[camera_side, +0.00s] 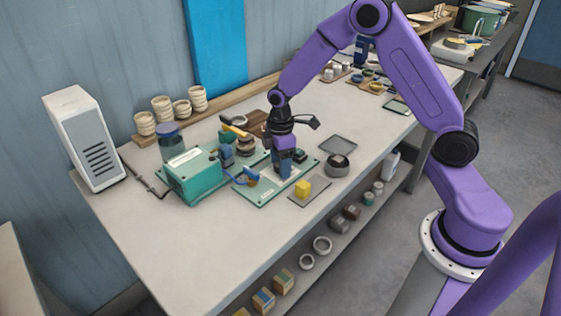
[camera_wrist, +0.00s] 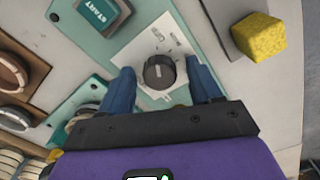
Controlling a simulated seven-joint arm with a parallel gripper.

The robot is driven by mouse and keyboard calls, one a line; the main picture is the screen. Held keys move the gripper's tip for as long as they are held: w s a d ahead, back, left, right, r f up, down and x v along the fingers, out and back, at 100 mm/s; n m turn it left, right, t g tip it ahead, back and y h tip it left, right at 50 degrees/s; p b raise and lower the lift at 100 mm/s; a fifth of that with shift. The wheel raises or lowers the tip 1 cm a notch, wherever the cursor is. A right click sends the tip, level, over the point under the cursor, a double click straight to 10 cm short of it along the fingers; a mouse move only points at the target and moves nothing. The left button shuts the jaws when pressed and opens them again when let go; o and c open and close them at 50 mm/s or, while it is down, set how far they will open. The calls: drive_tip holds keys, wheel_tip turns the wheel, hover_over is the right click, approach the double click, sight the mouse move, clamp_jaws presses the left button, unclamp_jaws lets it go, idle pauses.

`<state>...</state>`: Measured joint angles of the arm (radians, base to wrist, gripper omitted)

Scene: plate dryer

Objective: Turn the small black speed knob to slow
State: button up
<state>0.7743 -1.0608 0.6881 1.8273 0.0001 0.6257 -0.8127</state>
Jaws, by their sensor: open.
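The small black speed knob (camera_wrist: 159,72) sits on a white label plate (camera_wrist: 140,48) in the wrist view, with a pale pointer line on its top. The markings on the plate are too small to read. My gripper (camera_wrist: 163,78) is open, with one blue finger on each side of the knob and a gap visible beside it. In the side view my gripper (camera_side: 283,172) points down over the green base plate (camera_side: 262,192), and it hides the knob there.
A teal START button (camera_wrist: 100,12) is close by. A yellow sponge-like block (camera_wrist: 258,37) lies on a grey mat; the block also shows in the side view (camera_side: 303,188). A green machine box (camera_side: 194,174) stands left of my gripper. The front left of the table is clear.

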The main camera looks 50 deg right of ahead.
drive_tip(key=c, duration=1)
drive_tip(key=shift+c, duration=0.2)
drive_tip(key=shift+m, duration=0.3)
drive_tip(key=m, duration=0.3)
drive_tip(key=shift+m, duration=2)
drive_tip(key=o, duration=1)
